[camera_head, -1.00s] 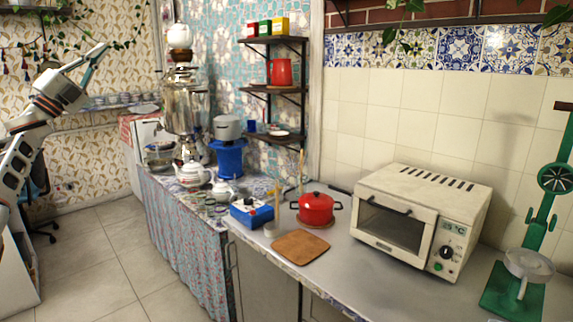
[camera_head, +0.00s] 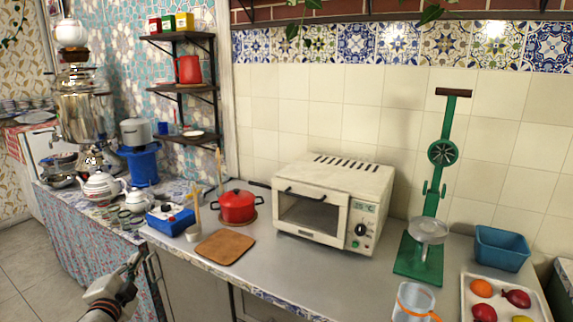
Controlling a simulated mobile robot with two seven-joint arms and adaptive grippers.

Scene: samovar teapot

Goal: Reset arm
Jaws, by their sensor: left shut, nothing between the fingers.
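My left gripper (camera_head: 133,262) shows at the lower left, in front of the counter's front edge and low beside the cabinet doors. It is shut and empty, with its fingers pointing up and to the right. It appears apart from the counter and everything on it. My right gripper is out of view. A large metal samovar (camera_head: 80,112) stands at the far left with a white teapot (camera_head: 71,34) on top. Another white teapot (camera_head: 101,186) stands on the cloth-covered table.
The counter (camera_head: 275,262) holds a red pot (camera_head: 238,206), a wooden board (camera_head: 225,247), a blue box (camera_head: 170,219), a toaster oven (camera_head: 333,205), a green juicer (camera_head: 430,230), a blue bin (camera_head: 502,248), a glass jug (camera_head: 413,302) and a fruit tray (camera_head: 465,311). Floor is open at lower left.

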